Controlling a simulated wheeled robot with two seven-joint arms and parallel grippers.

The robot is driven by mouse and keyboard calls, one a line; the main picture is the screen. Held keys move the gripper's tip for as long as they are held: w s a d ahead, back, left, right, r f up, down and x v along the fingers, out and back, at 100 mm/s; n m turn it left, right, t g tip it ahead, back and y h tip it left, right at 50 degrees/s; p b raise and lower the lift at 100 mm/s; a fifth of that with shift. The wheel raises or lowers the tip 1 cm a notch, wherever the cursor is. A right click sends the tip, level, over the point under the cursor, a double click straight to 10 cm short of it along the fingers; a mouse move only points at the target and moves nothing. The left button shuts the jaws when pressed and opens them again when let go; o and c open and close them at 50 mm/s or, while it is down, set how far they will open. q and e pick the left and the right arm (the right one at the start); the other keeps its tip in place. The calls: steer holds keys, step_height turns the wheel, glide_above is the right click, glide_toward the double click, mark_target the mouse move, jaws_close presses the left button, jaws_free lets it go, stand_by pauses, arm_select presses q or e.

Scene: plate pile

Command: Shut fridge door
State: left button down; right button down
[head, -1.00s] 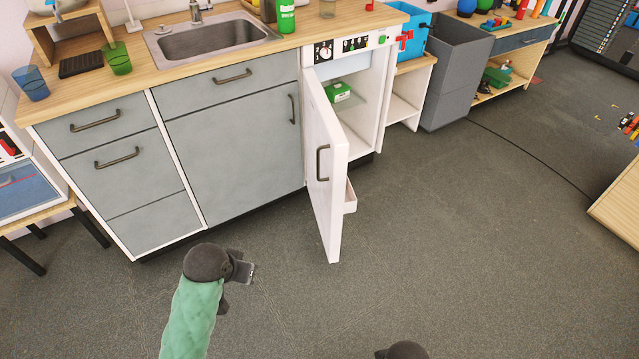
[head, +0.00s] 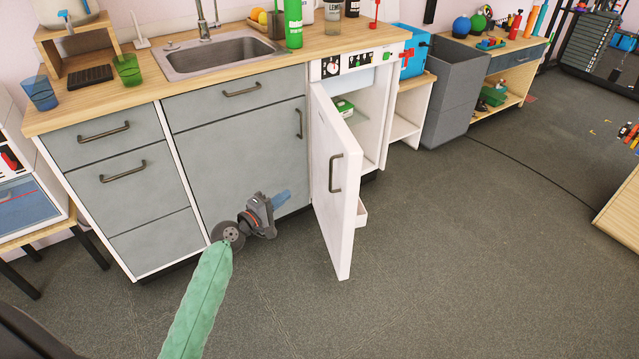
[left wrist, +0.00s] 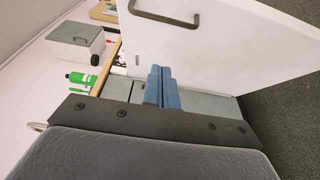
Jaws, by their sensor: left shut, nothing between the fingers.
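The white fridge door (head: 333,200) stands wide open in the head view, swung out from the right end of the counter. Its dark handle (head: 336,173) is on the face turned to the left. My left gripper (head: 282,198) is to the left of the door, in front of the grey cabinet, shut and empty. In the left wrist view the blue fingers (left wrist: 162,88) are together, with the door (left wrist: 230,45) and its handle (left wrist: 165,14) beyond them. My right gripper is not in view.
The grey cabinets (head: 240,150) with the sink (head: 222,52) line the left. Grey bins (head: 455,95) and a low wooden shelf (head: 412,110) stand right of the fridge. The floor (head: 460,260) in front and right of the door is clear.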

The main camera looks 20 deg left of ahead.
arm_select(q)
steer(key=s+d+p+x, duration=0.1)
steer(key=d+x, duration=0.1)
steer(key=x, duration=1)
steer(key=shift+w+d, duration=0.3)
steer(key=shift+d, duration=0.15)
steer(key=shift+d, duration=0.1)
